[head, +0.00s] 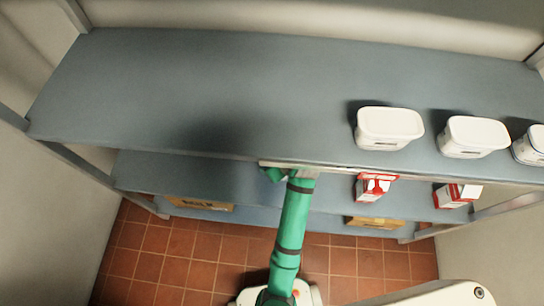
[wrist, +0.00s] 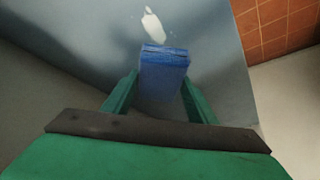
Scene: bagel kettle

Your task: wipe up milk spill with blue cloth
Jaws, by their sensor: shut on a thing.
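My gripper (wrist: 161,78) has its two green fingers on either side of the blue cloth (wrist: 163,72) in the wrist view. It is shut on the cloth, which looks like a folded block. The white milk spill (wrist: 153,26) lies on the grey-blue shelf surface (wrist: 85,30), just beyond the cloth's far edge in the picture. I cannot tell whether the cloth touches the shelf. In the head view, my green arm reaches to the front of the shelves, and the top shelf hides the gripper, cloth and spill.
The top shelf (head: 240,80) overhangs the middle shelf (head: 150,172). White tubs (head: 388,126) stand on its right side. Red-and-white cartons (head: 374,187) stand on the middle shelf to the right of my arm. Boxes (head: 200,203) sit lower. Tiled floor (head: 150,255) lies in front.

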